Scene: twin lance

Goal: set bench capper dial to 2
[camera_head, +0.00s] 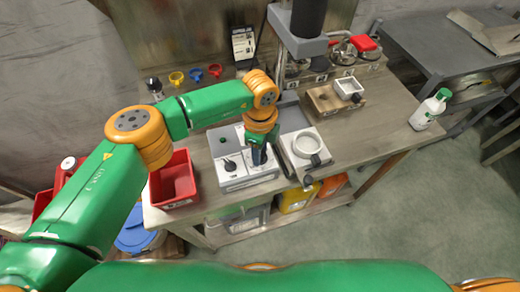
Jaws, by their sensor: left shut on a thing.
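A light grey control box (249,181) with a dark grey and white top stands near the front edge of the bench. A small dark dial (229,165) shows on its left part, and a green button (223,140) sits behind it. My left gripper (260,158) points down over the right part of the box. It is shut on a dial there, which the fingers mostly hide. The dial's numbers are too small to read. My right gripper is out of the picture.
A red bin (174,182) stands left of the box. A wooden block (322,101) and white bottle (428,110) are farther right. Bare bench lies between them.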

